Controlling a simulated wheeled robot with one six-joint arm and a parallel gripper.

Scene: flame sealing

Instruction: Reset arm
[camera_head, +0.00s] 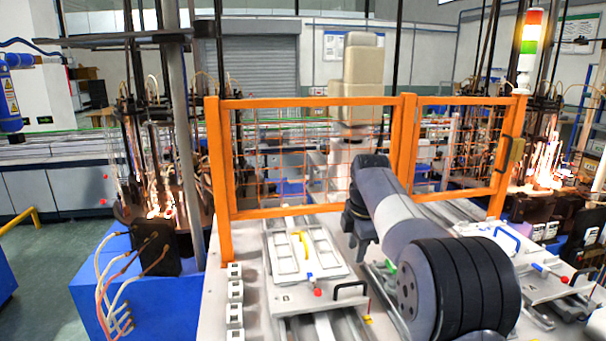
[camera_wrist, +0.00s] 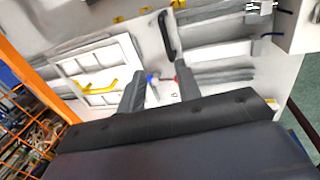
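My gripper (camera_wrist: 160,84) shows in the wrist view with its two dark fingers apart and nothing between them. It is above the white work table, and a white fixture plate (camera_wrist: 103,72) with a yellow handle (camera_wrist: 98,87) lies to its left. A black handle (camera_wrist: 167,36) is just beyond the fingertips. In the head view my arm reaches forward over the table from the lower right, and my gripper cannot be made out there. The fixture plate (camera_head: 290,256) with its yellow handle (camera_head: 304,244) lies left of my arm.
An orange mesh fence (camera_head: 225,185) stands along the table's back edge. A second plate with a blue handle (camera_head: 507,238) is right of my arm. Small white blocks (camera_head: 235,290) line the table's left side. A signal tower (camera_head: 530,42) stands at the back right.

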